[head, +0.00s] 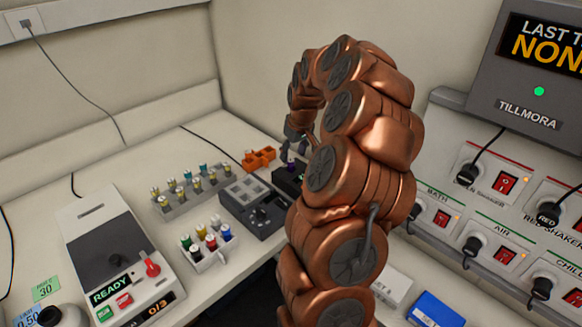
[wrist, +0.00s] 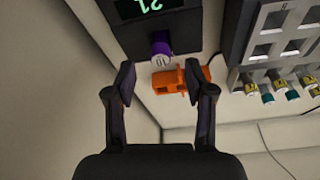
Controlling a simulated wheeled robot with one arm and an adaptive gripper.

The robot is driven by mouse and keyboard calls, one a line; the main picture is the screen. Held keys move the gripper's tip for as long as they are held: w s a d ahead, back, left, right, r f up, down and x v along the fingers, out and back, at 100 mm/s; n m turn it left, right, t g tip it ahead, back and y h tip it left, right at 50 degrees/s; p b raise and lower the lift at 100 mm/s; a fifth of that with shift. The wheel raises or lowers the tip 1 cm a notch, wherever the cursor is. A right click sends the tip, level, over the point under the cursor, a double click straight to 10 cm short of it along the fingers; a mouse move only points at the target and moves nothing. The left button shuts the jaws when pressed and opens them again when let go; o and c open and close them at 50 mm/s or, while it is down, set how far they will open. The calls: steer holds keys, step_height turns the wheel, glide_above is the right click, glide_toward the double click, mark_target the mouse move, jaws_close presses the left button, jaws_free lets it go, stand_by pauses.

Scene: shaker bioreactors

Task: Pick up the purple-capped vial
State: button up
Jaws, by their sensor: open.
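The purple-capped vial (wrist: 161,46) shows in the wrist view just beyond my fingertips, at the edge of a black device (wrist: 155,14) with a green lit display. In the head view its purple cap (head: 291,162) is a small spot at the black device (head: 288,181), partly hidden by my arm. My gripper (wrist: 160,82) is open and empty. Its two fingers are spread to either side of the vial's line, and no contact with the vial shows. In the head view my gripper (head: 297,137) is small and dark, above the vial.
An orange holder (wrist: 180,79) sits close beside the vial. A rack of vials (head: 190,199), a white rack with coloured caps (head: 212,256) and a READY machine (head: 118,258) stand further left.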

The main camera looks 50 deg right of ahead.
mark_target(291, 161)
steer(key=shift+p+x, duration=1.1)
steer(key=shift+x, duration=1.15)
steer(key=c, duration=0.9)
